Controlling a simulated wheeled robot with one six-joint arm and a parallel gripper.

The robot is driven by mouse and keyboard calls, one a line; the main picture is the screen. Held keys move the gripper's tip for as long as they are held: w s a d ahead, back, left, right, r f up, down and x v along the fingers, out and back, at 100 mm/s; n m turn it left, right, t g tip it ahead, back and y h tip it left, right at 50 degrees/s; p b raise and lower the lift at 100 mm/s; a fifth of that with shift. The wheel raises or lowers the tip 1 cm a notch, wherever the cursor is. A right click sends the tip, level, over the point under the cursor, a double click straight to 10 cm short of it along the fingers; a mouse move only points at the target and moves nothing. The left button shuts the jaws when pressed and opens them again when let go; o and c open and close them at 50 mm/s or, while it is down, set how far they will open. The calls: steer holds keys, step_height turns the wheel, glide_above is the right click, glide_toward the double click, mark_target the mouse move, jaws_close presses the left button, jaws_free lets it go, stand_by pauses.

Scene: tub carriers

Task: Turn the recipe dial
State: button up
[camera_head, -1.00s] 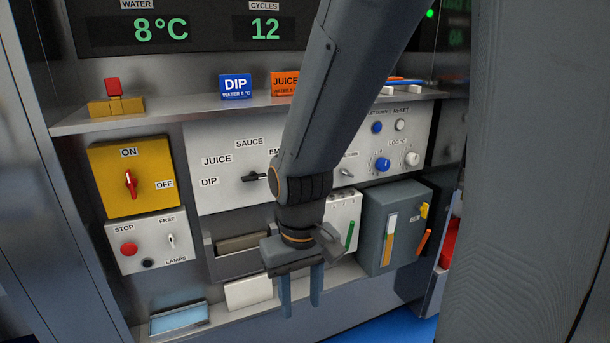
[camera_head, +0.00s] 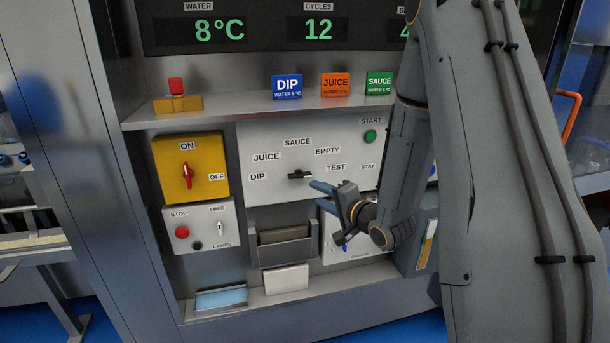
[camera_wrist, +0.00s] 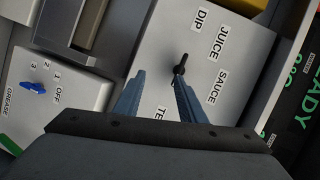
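The recipe dial (camera_head: 300,175) is a small black knob on a white panel, ringed by the labels DIP, JUICE, SAUCE, EMPTY and TEST. Its handle lies nearly level in the head view; I cannot tell for sure which label it points at. My gripper (camera_head: 319,194) is just right of the dial and slightly below it, fingers towards it. In the wrist view my gripper (camera_wrist: 159,78) is open with nothing between its fingers. The dial (camera_wrist: 180,69) shows just beyond the right finger's tip; I cannot tell whether they touch.
A yellow box with a red ON/OFF switch (camera_head: 187,175) is left of the dial panel. Below it is a STOP button (camera_head: 182,232). DIP (camera_head: 287,87), JUICE (camera_head: 335,84) and SAUCE (camera_head: 379,84) cards stand on the shelf above. A green START button (camera_head: 370,136) is upper right.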

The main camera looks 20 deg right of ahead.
mark_target(302, 177)
steer(key=shift+m+t+y, duration=0.7)
steer(key=shift+m+y, duration=0.2)
steer(key=shift+w+a+r+p, duration=0.4)
steer(key=shift+w+a, duration=0.15)
steer(key=shift+w, duration=0.55)
steer(key=shift+w+a+r+p, duration=0.3)
steer(key=shift+w+a, duration=0.2)
steer(key=shift+w, duration=0.6)
steer(key=shift+w+a+r+p, duration=0.3)
steer(key=shift+w+a+r, duration=0.2)
steer(key=shift+w, duration=0.6)
jaws_close()
